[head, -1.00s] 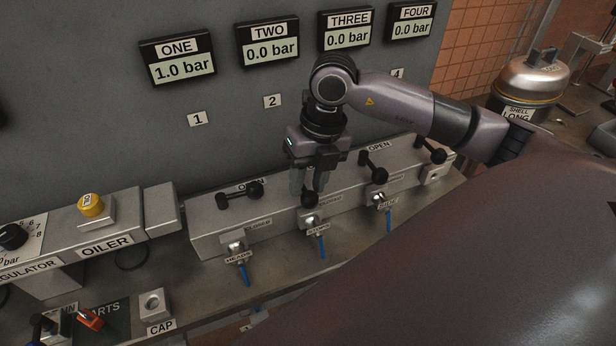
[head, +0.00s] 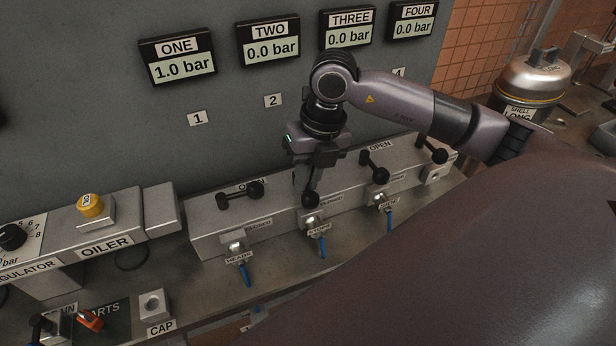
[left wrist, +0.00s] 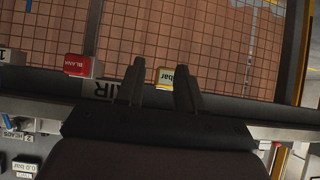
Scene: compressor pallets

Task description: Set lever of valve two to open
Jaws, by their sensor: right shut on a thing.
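The valve block (head: 215,242) is a long grey bar below the wall displays. The lever of valve two (head: 310,200) is black with a ball knob, pointing toward the front of the block. My right gripper (head: 307,192) points down from above and is shut on this lever; its fingers hide most of the lever and the OPEN label there. The display for TWO (head: 269,50) reads 0.0 bar. My left gripper (left wrist: 160,66) shows in the left wrist view, its two fingers apart with nothing between them.
The lever of valve one (head: 240,195) lies along the block at left; its display (head: 178,68) reads 1.0 bar. The third lever (head: 375,166) and fourth lever (head: 432,150) stand close to the right of my right gripper. The oiler (head: 95,215) is at left.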

